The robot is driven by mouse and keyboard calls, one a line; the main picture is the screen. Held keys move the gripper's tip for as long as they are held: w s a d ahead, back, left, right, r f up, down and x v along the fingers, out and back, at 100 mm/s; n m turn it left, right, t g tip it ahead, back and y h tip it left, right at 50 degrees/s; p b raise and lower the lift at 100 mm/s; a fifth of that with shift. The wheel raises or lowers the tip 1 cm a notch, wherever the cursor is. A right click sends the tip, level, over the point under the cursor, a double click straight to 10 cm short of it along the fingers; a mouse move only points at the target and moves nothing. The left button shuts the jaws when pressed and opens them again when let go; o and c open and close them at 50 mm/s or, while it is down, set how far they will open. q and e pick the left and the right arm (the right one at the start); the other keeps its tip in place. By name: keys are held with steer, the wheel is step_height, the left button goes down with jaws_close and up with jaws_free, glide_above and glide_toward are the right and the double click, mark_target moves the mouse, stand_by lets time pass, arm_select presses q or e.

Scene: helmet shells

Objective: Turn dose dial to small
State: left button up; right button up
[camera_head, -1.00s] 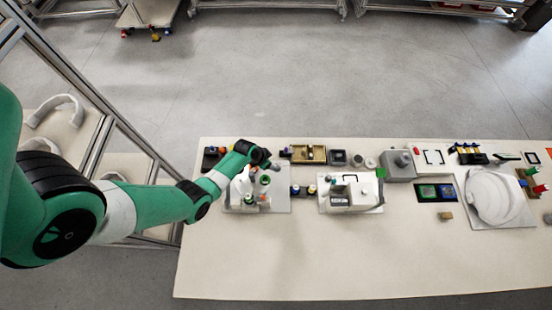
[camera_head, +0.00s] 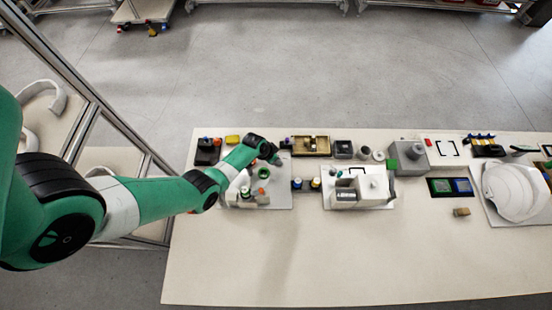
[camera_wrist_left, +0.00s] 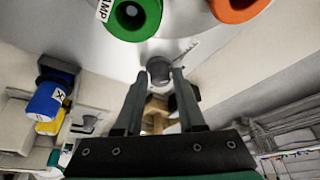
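My left gripper (camera_head: 275,158) is over the left grey plate (camera_head: 281,197), above a white station with green and orange rings. In the left wrist view the gripper (camera_wrist_left: 159,75) points at a small dark grey knob (camera_wrist_left: 158,69) on a light grey surface; this may be the dose dial. The fingers stand apart, one on each side of the knob; I cannot tell whether they touch it. A green ring (camera_wrist_left: 130,14) with a partly cut-off label and an orange ring (camera_wrist_left: 236,6) are beyond the fingertips. I cannot read any dial setting. My right gripper is not in view.
In the left wrist view a blue cylinder (camera_wrist_left: 47,101) and a yellow one (camera_wrist_left: 50,124) are at the left. A white machine (camera_head: 372,186) stands right of the plate, and a white helmet shell (camera_head: 513,190) lies far right. The table front (camera_head: 330,255) is clear.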

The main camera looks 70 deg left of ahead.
arm_select(q)
jaws_close()
steer(key=shift+n+y, duration=0.3)
steer(key=shift+n, duration=0.5)
steer(key=shift+o, duration=2.2)
jaws_free()
